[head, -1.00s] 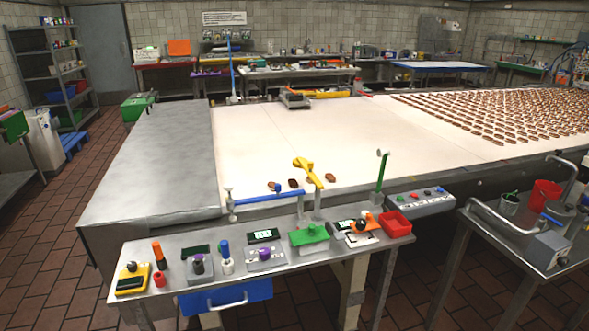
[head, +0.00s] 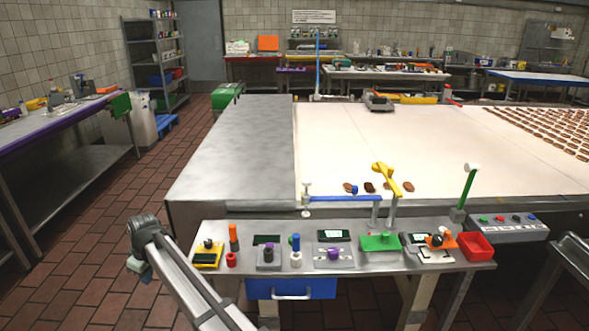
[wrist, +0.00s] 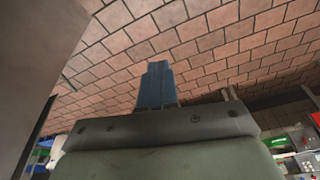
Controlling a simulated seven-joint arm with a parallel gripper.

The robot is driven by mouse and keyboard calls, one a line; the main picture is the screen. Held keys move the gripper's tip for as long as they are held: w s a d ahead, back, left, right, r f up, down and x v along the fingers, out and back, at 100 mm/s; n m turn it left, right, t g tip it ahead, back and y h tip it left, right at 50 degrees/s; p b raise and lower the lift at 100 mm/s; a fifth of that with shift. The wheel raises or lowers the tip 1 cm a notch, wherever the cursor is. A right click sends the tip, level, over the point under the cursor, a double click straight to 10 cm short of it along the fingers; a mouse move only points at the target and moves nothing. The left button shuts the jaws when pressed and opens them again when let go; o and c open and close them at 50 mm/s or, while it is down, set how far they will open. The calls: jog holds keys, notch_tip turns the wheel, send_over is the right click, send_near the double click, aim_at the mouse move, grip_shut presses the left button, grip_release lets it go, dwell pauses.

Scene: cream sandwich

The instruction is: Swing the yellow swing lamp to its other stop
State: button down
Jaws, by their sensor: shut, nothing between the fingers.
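The yellow swing lamp (head: 390,182) is in the head view, at the back edge of the small steel table. Its yellow arm stands on a grey post and leans up and to the left, over the white belt. My gripper shows in the wrist view with its blue fingers (wrist: 157,86) together and nothing between them, over the tiled floor. In the head view my arm is at the lower left, well to the left of the lamp; the fingertips cannot be made out there.
A blue bar (head: 345,198) on a post runs left from beside the lamp. A green lever (head: 467,187) stands to its right. The small table (head: 220,234) carries several devices and a red bin (head: 475,246). Open floor lies at the left.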

jog(key=w+d+r+n+t+h, duration=0.1)
jog(key=w+d+r, duration=0.4)
jog(key=w+d, duration=0.1)
jog(key=w+d+r+n+t+h, duration=0.1)
jog(key=w+d+r, duration=0.4)
jog(key=w+d, duration=0.1)
jog(key=w+d+r+n+t+h, duration=0.1)
jog(key=w+d+r+h, duration=0.1)
jog(key=w+d+r, duration=0.3)
jog(key=shift+w+d, duration=0.25)
jog(key=shift+w, duration=0.4)
jog(key=shift+w+d, duration=0.2)
jog(key=shift+w, duration=0.4)
jog(key=w+d+r+g+h, duration=0.1)
jog(key=w+d+r+h, duration=0.25)
jog(key=d, duration=1.05)
jog(key=w+d+r+g+h, duration=0.1)
jog(key=w+d+r+h, duration=0.3)
jog(key=d, duration=1)
jog(key=w+d+r+g, duration=0.2)
jog(key=d+r, duration=0.3)
jog(key=d, duration=1)
jog(key=d+f, duration=0.6)
jog(key=d, duration=0.5)
jog(key=shift+s+f, duration=0.15)
jog(key=shift+f, duration=0.1)
